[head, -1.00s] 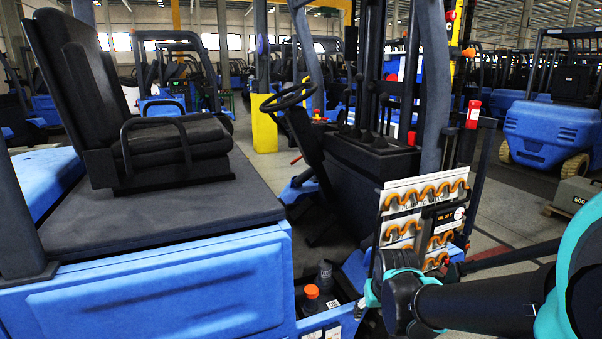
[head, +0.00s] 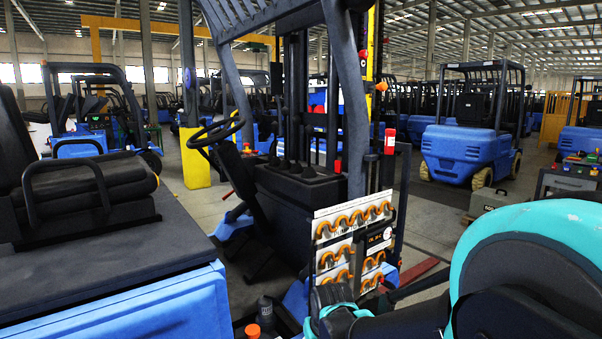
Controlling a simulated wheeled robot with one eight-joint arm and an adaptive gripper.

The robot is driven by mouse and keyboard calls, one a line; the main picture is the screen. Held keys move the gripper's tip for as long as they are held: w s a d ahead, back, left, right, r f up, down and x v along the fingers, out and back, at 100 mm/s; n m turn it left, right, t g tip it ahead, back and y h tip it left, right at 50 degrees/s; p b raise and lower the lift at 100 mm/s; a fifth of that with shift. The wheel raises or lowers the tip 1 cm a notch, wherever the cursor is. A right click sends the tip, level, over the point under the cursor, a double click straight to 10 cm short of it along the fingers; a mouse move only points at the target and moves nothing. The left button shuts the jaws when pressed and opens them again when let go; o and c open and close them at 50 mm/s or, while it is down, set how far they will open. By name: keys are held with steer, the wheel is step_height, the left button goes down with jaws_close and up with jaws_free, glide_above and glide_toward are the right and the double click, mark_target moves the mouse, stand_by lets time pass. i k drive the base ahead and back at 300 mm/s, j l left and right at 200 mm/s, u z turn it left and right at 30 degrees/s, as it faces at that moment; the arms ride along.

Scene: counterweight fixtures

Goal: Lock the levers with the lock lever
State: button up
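I cannot tell which part is the lock lever. A small red piece (head: 390,140) shows on a post right of the console. My black and teal arm crosses the lower right of the head view, and its far visible part ends low in front of the forklift. My gripper's fingers do not show.
A white panel with orange wavy strips (head: 352,220) stands between my arm and the console. The forklift's dark pillar (head: 350,95) rises right of the levers. Its seat (head: 70,190) is at left. Another blue forklift (head: 460,150) stands behind on open floor.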

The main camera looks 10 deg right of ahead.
mark_target(337, 164)
steer(key=i+l+u, duration=0.25)
steer(key=l, duration=1.05)
steer(key=k+l+u, duration=0.2)
steer(key=l, duration=1.1)
steer(key=l+u, duration=0.25)
steer(key=l, duration=1.1)
